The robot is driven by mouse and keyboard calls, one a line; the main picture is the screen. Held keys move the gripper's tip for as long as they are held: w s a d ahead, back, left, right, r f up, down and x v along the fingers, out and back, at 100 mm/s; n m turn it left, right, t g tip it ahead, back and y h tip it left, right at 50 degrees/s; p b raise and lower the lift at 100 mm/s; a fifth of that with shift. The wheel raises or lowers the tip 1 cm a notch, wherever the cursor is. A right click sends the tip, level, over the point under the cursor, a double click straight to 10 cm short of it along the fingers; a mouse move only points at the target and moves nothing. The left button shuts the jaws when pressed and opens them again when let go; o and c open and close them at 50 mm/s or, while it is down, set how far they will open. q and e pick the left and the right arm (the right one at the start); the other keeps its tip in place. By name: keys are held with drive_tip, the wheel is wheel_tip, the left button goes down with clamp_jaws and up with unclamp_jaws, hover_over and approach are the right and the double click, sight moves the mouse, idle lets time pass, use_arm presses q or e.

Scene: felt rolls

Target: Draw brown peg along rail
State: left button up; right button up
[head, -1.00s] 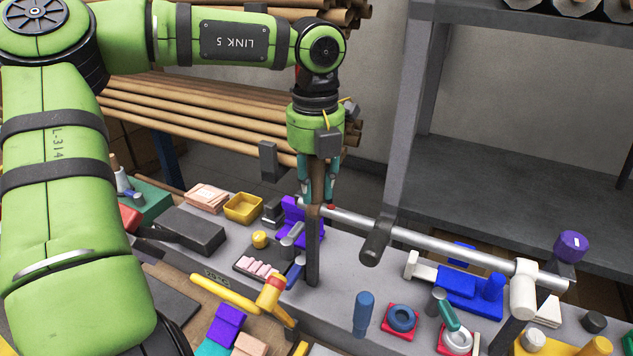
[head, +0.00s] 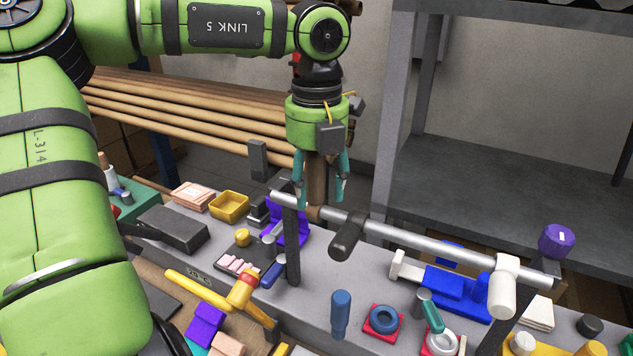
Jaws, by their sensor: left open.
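The silver rail (head: 415,243) runs from a dark post (head: 291,245) at left to a post at lower right. The brown peg (head: 316,190) stands upright on the rail, a little right of the left post. My left gripper (head: 320,188) points down with its teal fingers spread, one on each side of the brown peg. I cannot tell whether the fingers touch it. A dark grey peg (head: 347,236) hangs on the rail to the right of the brown one. A white peg (head: 503,287) is near the rail's right end. My right gripper is not in view.
A purple knob (head: 556,241) stands by the rail's right end. Below the rail, the grey bench holds a blue cylinder (head: 340,313), a blue ring (head: 384,319) on a red base and a blue block (head: 455,290). A yellow box (head: 229,207) lies left. The rail between dark and white pegs is clear.

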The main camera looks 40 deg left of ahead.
use_arm(q)
wheel_tip(320, 180, up, 12)
idle(0.5)
